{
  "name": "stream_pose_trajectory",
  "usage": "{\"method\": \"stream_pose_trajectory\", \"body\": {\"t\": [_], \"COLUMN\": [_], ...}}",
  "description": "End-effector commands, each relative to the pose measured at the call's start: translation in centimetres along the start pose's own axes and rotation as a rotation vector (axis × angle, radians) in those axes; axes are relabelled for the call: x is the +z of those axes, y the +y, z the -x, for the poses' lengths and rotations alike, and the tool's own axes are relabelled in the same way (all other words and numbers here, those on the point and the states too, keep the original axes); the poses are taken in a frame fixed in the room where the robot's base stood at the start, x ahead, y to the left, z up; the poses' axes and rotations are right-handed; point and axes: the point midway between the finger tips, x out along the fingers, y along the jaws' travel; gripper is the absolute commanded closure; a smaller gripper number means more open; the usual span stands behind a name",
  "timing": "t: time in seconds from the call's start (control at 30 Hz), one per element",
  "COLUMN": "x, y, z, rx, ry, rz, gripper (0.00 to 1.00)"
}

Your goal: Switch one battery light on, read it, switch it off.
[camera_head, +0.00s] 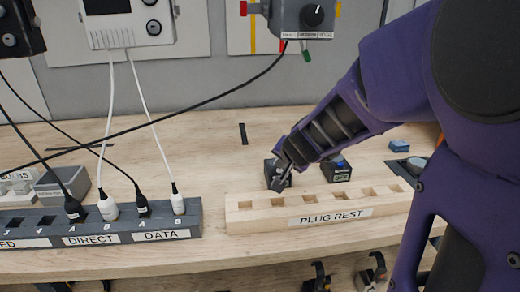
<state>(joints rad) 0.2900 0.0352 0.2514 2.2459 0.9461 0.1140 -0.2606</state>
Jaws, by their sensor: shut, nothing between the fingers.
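Two small dark boxes, which may be the battery lights, stand on the wooden bench behind the plug rest. The left dark box (271,168) is partly hidden behind my gripper. The right dark box (336,173) has a blue part on top and stands clear of my gripper. My gripper (280,184) points down, shut and empty, at the left box. I cannot tell whether it touches that box. No lit lamp can be made out on either box.
The wooden plug rest (245,228) with empty sockets lies in front. At left, a grey socket strip (187,220) holds several plugs with cables. A black cable crosses above the bench. Wall units hang behind, including a grey knob box (290,18). My arm covers the right side.

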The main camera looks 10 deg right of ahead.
Motion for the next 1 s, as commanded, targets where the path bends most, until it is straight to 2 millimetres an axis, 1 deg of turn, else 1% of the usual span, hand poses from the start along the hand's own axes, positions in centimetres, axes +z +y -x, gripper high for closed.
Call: {"method": "stream_pose_trajectory", "body": {"t": [0.23, 0.57, 0.67, 1.0], "x": [-0.5, -0.5, -0.9, -2.7], "y": [-0.5, -0.6, -0.9, -2.7], "z": [0.7, 0.8, 1.2, 3.7], "rx": [0.000, 0.000, 0.000, -0.001], "ry": [-0.001, 0.000, 0.000, 0.000], "rz": [-0.001, 0.000, 0.000, 0.000], "gripper": [1.00, 1.00, 1.00, 1.00]}}
